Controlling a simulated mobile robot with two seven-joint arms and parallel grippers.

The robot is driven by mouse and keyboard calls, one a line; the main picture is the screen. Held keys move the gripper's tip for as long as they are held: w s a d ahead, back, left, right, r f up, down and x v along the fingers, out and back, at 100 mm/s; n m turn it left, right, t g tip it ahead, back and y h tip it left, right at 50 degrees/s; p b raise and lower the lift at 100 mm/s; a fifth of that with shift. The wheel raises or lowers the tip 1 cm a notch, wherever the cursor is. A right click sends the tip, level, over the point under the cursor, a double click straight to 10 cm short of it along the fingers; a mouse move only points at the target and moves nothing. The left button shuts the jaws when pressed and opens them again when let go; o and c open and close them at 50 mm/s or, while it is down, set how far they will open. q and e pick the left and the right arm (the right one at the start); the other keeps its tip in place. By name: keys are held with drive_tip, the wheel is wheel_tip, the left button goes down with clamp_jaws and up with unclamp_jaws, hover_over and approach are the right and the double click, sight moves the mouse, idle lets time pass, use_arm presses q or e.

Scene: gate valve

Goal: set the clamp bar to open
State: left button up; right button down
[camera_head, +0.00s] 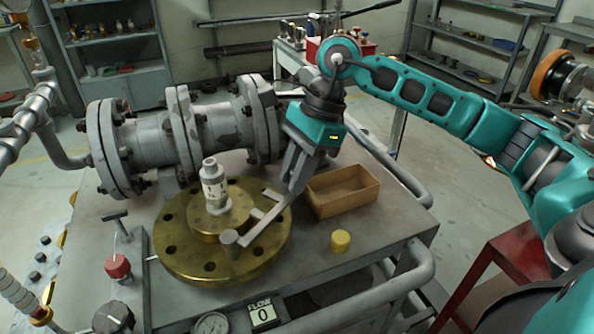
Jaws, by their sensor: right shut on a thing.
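The clamp bar (260,227) is a grey flat bar on the right side of a round brass flange (175,259). One end meets a round grey post (230,241) at the flange's front. The bar runs from there up and right toward my right gripper (288,189). The right gripper comes down from above and is shut on the bar's far end; its fingers hide part of that end. A white and grey cylindrical stem (213,184) stands upright at the flange's middle. My left gripper is not in view.
A large grey flanged pipe (150,140) lies behind the flange. An open brown box (343,190) and a yellow cap (341,240) stand to the right. A red knob (118,265), a black knob (112,317), a gauge (212,323) and a FLOW display reading 0 (263,313) line the front left.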

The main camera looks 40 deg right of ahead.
drive_tip(key=c, duration=1)
unclamp_jaws()
use_arm(q)
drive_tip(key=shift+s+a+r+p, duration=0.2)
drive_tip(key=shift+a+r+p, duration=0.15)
drive_tip(key=shift+p, duration=0.5)
use_arm(e)
drive_tip(key=v, duration=1.3)
drive_tip(key=shift+a, duration=0.15)
